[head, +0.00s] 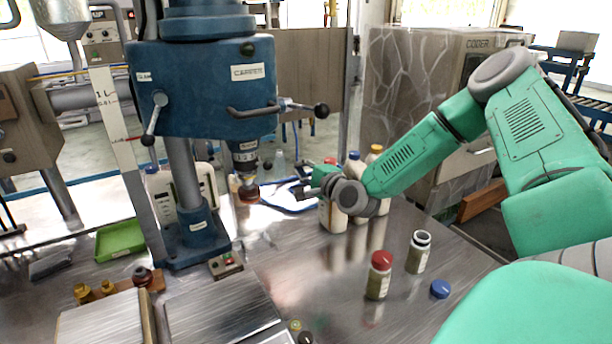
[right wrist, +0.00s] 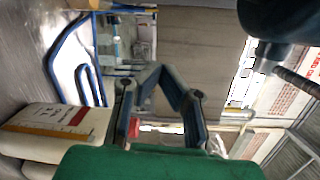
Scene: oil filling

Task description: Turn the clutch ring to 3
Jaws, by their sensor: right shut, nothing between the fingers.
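The blue press (head: 200,90) stands left of centre in the head view. Its spindle head (head: 245,160) hangs below the blue housing, with a banded collar and a reddish-brown lower end. The clutch ring appears to be part of this collar; its numbers are too small to read. My right gripper (head: 298,187) is just right of the spindle head, apart from it and near its lower end. In the right wrist view its fingers (right wrist: 160,72) meet at the tips with nothing between them. A dark part of the press (right wrist: 270,20) shows at upper right there. My left gripper is not visible.
Large cream bottles (head: 376,192) stand behind and below my right gripper; one (right wrist: 55,125) is close in the wrist view. A red-capped jar (head: 379,275), an open jar (head: 419,252) and a blue cap (head: 440,289) are on the metal table. Lever handles (head: 300,106) jut from the press.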

